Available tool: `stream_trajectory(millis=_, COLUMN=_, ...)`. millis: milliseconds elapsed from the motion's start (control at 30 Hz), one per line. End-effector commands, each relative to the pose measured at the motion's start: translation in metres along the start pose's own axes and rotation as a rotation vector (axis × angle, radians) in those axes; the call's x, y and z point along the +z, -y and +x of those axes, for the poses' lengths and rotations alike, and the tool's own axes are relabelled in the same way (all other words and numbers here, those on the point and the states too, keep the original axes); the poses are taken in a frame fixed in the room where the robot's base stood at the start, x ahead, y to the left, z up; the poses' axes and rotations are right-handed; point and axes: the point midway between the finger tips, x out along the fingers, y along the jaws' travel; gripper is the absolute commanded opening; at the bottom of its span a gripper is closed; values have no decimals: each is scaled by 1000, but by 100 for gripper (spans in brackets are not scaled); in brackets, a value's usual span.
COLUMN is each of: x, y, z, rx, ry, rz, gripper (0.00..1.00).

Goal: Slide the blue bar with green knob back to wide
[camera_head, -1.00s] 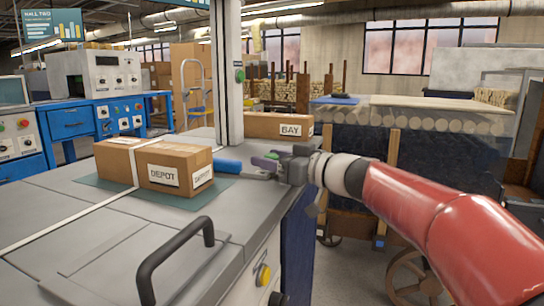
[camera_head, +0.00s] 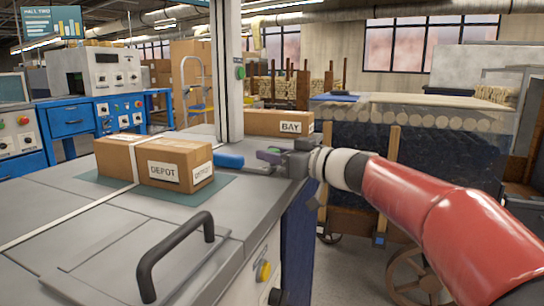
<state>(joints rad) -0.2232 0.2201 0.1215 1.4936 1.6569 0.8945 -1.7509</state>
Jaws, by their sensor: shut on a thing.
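The blue bar (camera_head: 229,160) lies low over the grey bench top, just right of the taped cardboard box. My gripper (camera_head: 280,160) reaches in from the right, low over the bench's right side. It is shut at the bar's right end, on what appears to be the knob. The fingers hide most of the held part.
A cardboard box marked DEPOT (camera_head: 155,160) sits on a teal mat (camera_head: 217,188) close left of the bar. A grey post (camera_head: 229,75) and a BAY box (camera_head: 279,123) stand behind. A black handle (camera_head: 172,252) rises at the front. The bench top between is clear.

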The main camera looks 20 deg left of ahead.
Motion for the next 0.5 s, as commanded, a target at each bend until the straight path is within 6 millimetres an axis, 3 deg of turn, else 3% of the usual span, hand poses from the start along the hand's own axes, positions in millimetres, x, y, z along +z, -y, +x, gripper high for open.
stream_trajectory(millis=500, x=-4, y=-114, z=29, rx=6, ry=-2, rz=1, gripper=0)
